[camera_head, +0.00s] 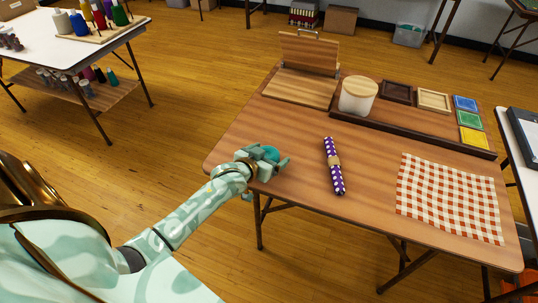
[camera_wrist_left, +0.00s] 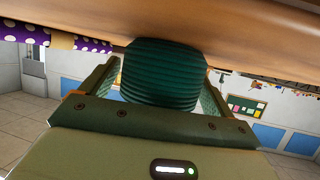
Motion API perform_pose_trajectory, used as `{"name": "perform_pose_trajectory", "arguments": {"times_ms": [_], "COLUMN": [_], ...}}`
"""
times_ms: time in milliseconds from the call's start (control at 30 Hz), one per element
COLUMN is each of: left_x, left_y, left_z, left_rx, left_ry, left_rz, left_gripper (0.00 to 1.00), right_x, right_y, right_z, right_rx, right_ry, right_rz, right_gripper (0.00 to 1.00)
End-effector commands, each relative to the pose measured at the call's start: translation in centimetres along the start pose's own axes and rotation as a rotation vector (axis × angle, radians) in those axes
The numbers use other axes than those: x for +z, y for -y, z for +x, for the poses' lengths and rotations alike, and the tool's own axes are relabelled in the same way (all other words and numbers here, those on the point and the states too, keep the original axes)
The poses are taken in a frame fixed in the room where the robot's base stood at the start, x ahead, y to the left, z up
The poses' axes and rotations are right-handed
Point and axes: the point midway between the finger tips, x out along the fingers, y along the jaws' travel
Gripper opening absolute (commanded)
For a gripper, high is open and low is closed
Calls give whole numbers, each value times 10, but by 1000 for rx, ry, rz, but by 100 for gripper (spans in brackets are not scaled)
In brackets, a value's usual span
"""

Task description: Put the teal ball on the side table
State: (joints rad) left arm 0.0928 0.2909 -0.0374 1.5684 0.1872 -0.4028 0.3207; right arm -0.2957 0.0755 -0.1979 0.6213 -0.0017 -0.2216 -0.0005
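The teal ball (camera_head: 270,154), ribbed like wound yarn, is at the near left edge of the brown wooden table (camera_head: 300,123). My left gripper (camera_head: 267,162) reaches in from the left, with its fingers on both sides of the ball. In the left wrist view the ball (camera_wrist_left: 162,75) fills the space between the fingers, which look closed against it. The table edge (camera_wrist_left: 230,30) shows just behind the ball; I cannot tell whether they touch. A white-topped table (camera_head: 45,45) with a lower wooden shelf stands at the far left. My right gripper is not in view.
A purple dotted roll (camera_head: 334,166) lies right of the gripper, and a checked cloth (camera_head: 450,196) farther right. The table's front middle is bare.

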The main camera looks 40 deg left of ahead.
Motion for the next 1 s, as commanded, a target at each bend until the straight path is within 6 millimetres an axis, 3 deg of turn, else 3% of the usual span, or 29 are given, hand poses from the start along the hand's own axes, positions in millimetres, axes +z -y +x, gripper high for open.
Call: {"name": "perform_pose_trajectory", "arguments": {"times_ms": [367, 800, 1000], "left_x": [-4, -5, -3], "left_y": [0, 0, 0], "left_z": [-9, -102, -119], "left_rx": [1, 0, 1], "left_ry": [-4, -5, -5], "left_rz": [-1, -1, -1], "left_gripper": [89, 89, 89], "right_x": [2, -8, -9], "right_y": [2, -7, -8], "right_z": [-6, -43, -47], "right_rx": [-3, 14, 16], "right_ry": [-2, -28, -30], "right_rz": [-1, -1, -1], "right_gripper": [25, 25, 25]}}
